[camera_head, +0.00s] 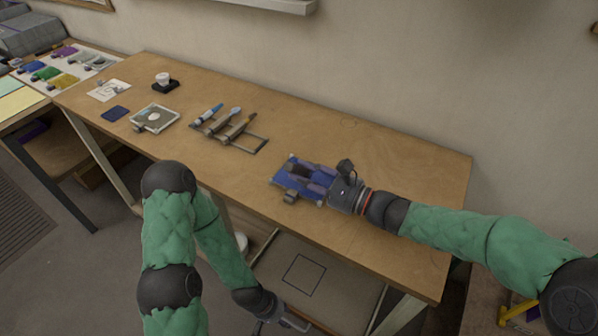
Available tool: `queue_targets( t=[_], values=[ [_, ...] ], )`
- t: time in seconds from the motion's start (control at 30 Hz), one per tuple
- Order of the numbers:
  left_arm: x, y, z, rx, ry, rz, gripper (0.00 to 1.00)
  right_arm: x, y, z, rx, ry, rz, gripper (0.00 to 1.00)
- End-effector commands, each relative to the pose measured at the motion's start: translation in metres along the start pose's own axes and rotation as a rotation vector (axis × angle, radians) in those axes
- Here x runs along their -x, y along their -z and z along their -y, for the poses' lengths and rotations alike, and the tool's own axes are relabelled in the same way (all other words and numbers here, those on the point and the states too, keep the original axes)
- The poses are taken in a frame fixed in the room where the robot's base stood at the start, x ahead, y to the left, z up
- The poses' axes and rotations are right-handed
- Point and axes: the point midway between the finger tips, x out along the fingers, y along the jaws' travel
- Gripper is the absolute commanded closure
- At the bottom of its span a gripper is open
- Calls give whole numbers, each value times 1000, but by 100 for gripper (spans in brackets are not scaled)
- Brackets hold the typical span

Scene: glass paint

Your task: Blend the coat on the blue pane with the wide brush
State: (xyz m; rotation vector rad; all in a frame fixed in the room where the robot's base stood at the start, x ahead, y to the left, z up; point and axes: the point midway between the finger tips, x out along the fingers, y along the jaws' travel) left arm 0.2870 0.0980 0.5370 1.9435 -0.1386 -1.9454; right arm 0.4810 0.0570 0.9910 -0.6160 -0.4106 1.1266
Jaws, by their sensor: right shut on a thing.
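The blue pane (283,180) lies on the wooden table right of its middle, with a small grey block or clamp at its front edge. My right gripper (312,180) is over the pane, reaching in from the right, and is shut on a slim tool that I take for the wide brush. Its fingers hide most of it, so I cannot tell whether the bristles touch the pane. My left gripper (283,328) hangs low in front of the table at the bottom edge, partly cut off, with its fingers apart and empty.
A rack (236,141) holds several tools left of the pane. The right end of the table (420,180) is clear.

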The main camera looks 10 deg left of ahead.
Motion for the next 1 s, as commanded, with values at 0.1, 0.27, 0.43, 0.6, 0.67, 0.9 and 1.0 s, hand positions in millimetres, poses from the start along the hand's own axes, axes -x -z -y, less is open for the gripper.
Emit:
queue_targets(
  t=[0.1,0.27,0.43,0.6,0.67,0.9,1.0],
  values=[
    [0,0,0,0,0,0,60,9,0,1,1,1,0,100],
    [1,0,0,0,0,0,60,17,0,1,1,1,0,100],
    [1,0,0,0,0,0,60,20,0,1,1,1,0,100],
    [2,0,0,0,0,0,60,30,0,1,0,2,0,100],
    [2,0,-1,0,0,0,60,35,0,0,0,2,0,100],
    [3,0,-1,0,0,0,60,49,1,0,-1,1,0,100],
    [3,0,-1,0,0,0,60,51,0,-1,0,-1,1,100]
  ],
)
